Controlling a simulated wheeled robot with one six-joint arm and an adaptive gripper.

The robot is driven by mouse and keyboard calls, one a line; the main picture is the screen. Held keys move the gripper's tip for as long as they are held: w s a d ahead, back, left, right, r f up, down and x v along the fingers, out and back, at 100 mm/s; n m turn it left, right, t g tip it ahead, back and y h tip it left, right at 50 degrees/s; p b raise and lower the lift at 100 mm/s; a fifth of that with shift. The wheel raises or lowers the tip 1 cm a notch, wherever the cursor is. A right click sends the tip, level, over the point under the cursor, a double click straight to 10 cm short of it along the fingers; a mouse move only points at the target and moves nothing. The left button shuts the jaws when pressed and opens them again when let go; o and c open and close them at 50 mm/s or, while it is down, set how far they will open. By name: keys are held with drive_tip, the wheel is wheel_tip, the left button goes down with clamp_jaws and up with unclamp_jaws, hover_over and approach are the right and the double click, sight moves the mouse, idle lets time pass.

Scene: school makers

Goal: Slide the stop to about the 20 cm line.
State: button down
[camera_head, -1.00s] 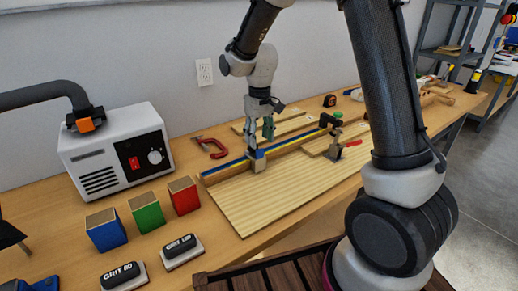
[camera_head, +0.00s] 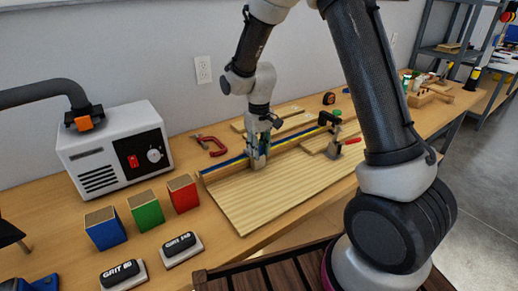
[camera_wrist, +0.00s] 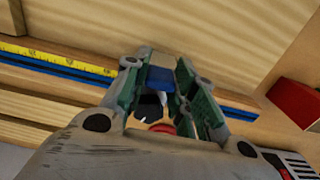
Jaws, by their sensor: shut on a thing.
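The stop (camera_wrist: 160,78) is a small block with a blue part. It sits on the fence with a blue track (camera_wrist: 225,108) and a yellow measuring tape (camera_wrist: 60,64). My gripper (camera_head: 257,156) is lowered over the fence, and its fingers (camera_wrist: 165,80) are shut on the stop, one on each side. In the head view the stop is mostly hidden by my gripper. The fence (camera_head: 225,168) runs along the back of a pale wooden board (camera_head: 262,198). The tape's figures are too small to read, so I cannot tell which line the stop is at.
A toggle clamp with a red handle (camera_head: 351,141) stands farther right along the fence. Red (camera_head: 183,194), green (camera_head: 146,209) and blue (camera_head: 105,228) blocks and a white machine (camera_head: 115,150) are at left. The board's front is clear.

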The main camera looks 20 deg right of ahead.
drive_tip(key=w+d, duration=0.1)
drive_tip(key=d, duration=0.3)
drive_tip(key=w+d, duration=0.2)
drive_tip(key=d, duration=0.3)
drive_tip(key=w+d, duration=0.1)
drive_tip(key=d, duration=0.3)
drive_tip(key=shift+w+d, duration=0.25)
drive_tip(key=shift+d, duration=0.1)
drive_tip(key=c, duration=1.2)
unclamp_jaws()
drive_tip(key=shift+o, duration=0.2)
drive_tip(key=shift+r, duration=0.15)
wheel_tip(320, 180, up, 12)
